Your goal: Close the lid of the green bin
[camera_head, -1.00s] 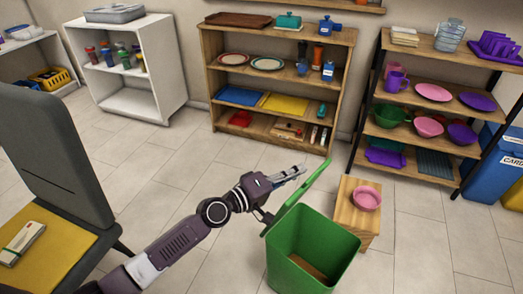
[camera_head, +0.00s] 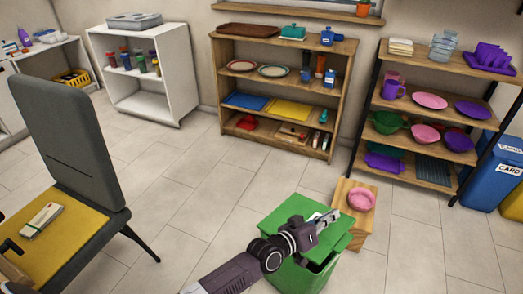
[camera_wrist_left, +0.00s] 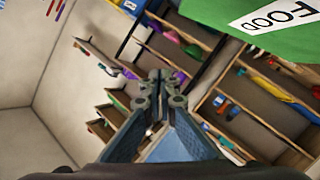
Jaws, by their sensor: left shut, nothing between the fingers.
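The green bin (camera_head: 305,278) stands on the floor at the lower middle of the head view. Its green lid (camera_head: 285,212) lies over the top, nearly level, with a dark gap showing under its right edge. My left gripper (camera_head: 330,219) is shut and empty, reaching across the lid from the left; whether it touches the lid cannot be told. In the left wrist view the shut fingers (camera_wrist_left: 160,77) point away from the camera, and a green panel of the bin (camera_wrist_left: 240,15) labelled FOOD fills the upper right. My right gripper is not in view.
A grey chair (camera_head: 68,140) with a yellow seat is at left. A wooden shelf (camera_head: 283,86) and a black-framed shelf (camera_head: 411,166) stand behind. The floor between is clear.

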